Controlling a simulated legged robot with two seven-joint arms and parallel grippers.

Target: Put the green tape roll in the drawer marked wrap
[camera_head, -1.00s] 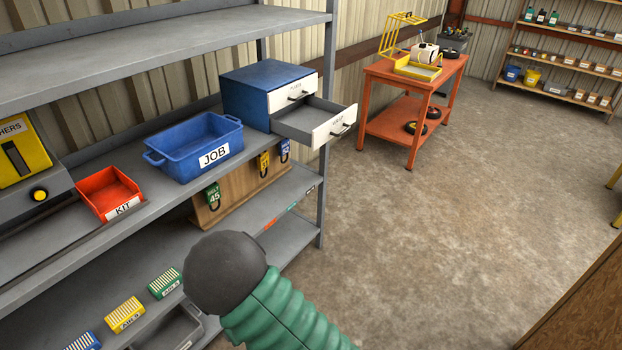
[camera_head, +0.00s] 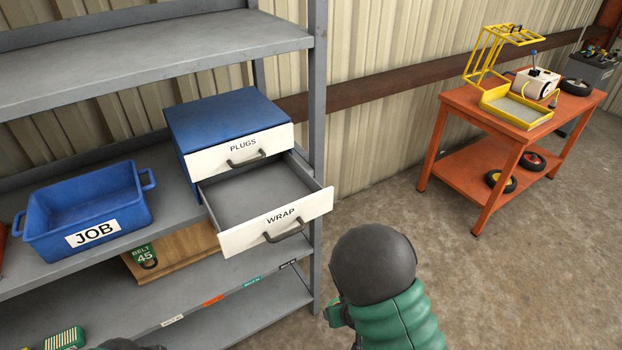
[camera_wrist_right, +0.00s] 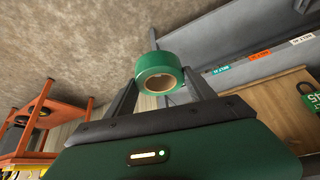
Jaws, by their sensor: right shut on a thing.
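The green tape roll (camera_wrist_right: 160,73) is held between the fingertips of my right gripper (camera_wrist_right: 158,84) in the right wrist view. The drawer marked WRAP (camera_head: 277,221) is pulled open below the shut PLUGS drawer (camera_head: 240,152) of the blue cabinet (camera_head: 222,112). Its visible floor is empty. A dark part at the bottom left edge may be my left arm; the left gripper is not seen.
A blue JOB bin (camera_head: 90,218) stands left of the cabinet on the grey shelf (camera_head: 172,188). A shelf post (camera_head: 317,150) rises beside the open drawer. A wooden board with a BELT 45 tag (camera_head: 142,257) is below. An orange cart (camera_head: 455,100) stands farther right.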

